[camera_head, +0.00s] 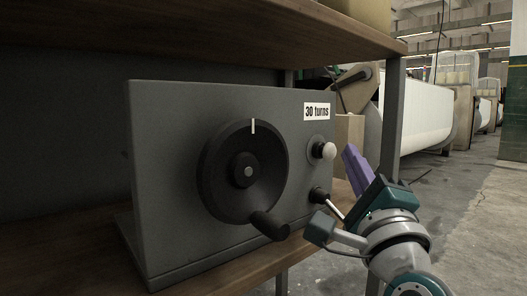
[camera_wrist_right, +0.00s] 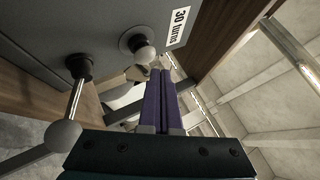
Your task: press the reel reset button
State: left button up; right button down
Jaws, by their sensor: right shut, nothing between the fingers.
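A grey machine box (camera_head: 170,150) stands on a wooden shelf. A white round-headed button (camera_head: 326,150) sticks out of its front in a grey collar, below the "30 turns" label (camera_head: 317,112); the button also shows in the right wrist view (camera_wrist_right: 145,54). My right gripper (camera_head: 349,150) has its purple fingers shut and empty, just right of the button in the head view. In the right wrist view the fingertips (camera_wrist_right: 160,72) lie just below and right of the button; a narrow gap shows between them and it. My left gripper is out of view.
A black handwheel (camera_head: 243,170) with a crank handle (camera_head: 269,225) is left of the button. A lever (camera_head: 319,195) projects below the button; its ball end (camera_wrist_right: 63,135) shows in the right wrist view. A shelf post (camera_head: 391,115) and upper shelf (camera_head: 200,25) flank the space.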

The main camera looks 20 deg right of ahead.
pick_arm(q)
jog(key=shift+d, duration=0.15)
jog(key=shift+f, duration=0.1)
pick_arm(e)
jog(key=shift+w, duration=0.15)
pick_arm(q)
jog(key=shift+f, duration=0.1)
pick_arm(e)
jog(key=shift+w+a, duration=0.2)
jog(key=shift+w, duration=0.05)
